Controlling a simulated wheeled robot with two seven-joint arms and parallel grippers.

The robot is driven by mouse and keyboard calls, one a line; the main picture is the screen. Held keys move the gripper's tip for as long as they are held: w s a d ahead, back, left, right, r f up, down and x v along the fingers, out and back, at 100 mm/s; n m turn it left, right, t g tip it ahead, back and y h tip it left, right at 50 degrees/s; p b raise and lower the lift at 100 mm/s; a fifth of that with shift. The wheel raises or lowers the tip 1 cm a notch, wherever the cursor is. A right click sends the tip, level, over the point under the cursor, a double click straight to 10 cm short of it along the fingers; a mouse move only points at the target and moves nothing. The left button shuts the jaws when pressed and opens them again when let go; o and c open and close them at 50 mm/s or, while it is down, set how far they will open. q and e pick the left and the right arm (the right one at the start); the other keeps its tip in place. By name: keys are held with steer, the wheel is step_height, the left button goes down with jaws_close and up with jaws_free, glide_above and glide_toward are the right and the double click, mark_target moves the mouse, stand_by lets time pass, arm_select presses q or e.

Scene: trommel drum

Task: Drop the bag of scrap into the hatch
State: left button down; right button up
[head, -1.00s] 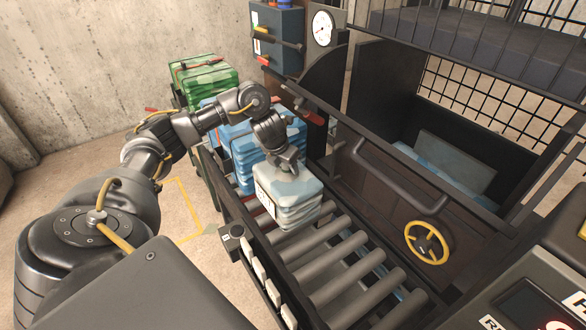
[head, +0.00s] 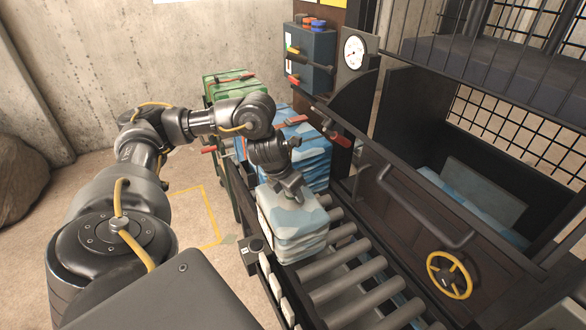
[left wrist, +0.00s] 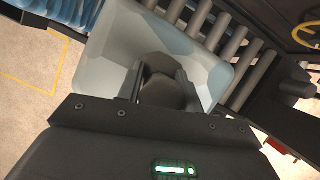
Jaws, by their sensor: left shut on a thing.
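A pale blue and white bag (head: 293,228) hangs under my left gripper (head: 288,188) at the near left side of the roller conveyor. My left gripper is shut on the top of the bag. The left wrist view shows the bag (left wrist: 110,70) below the two fingers (left wrist: 160,82), with its grasped part dark between them. I cannot tell whether its underside touches the rollers. The dark hatch bin (head: 400,215) is open at the top, to the right of the bag, with a bar handle and a yellow handwheel (head: 449,275) on its front. My right gripper is out of view.
Bare rollers (head: 345,275) lie between bag and bin. A larger blue bag (head: 308,160) stands behind the held bag, and a green bag (head: 228,84) stands farther back. A gauge (head: 353,51) and a control box (head: 310,55) rise behind. A mesh cage overhangs the bin.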

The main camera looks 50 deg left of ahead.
arm_select(q)
steer(key=s+d+m+g+h+b, duration=0.1)
steer(key=d+m+g+h+b, duration=0.2)
steer(key=d+m, duration=1.8)
steer(key=m+g, duration=0.4)
steer(key=shift+s+d+m, duration=0.2)
steer(key=shift+m, duration=0.1)
steer(key=shift+f, duration=0.1)
